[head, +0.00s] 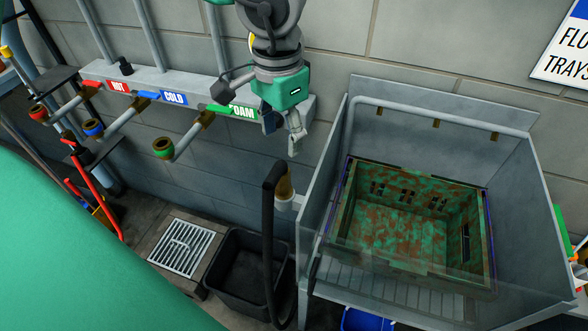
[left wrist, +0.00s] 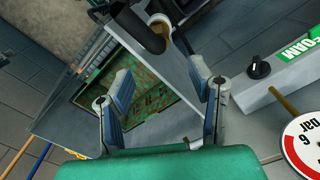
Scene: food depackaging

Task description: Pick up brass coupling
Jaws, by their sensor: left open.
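A brass coupling (head: 284,184) shows at the top end of a black hose (head: 269,235), beside the left wall of the metal wash sink. In the left wrist view the brass coupling (left wrist: 184,36) lies beyond the fingertips, next to the thick black hose (left wrist: 140,27). My left gripper (head: 284,137) hangs open and empty above the coupling in the head view, apart from it. In the left wrist view its two fingers (left wrist: 161,76) are spread with nothing between them. My right gripper is in neither view.
The metal sink (head: 322,190) holds a dirty green crate (head: 345,217). HOT, COLD and FOAM outlets (head: 163,147) stick out from the wall rail at left. A black bin (head: 222,273) and a floor grate (head: 181,247) are below.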

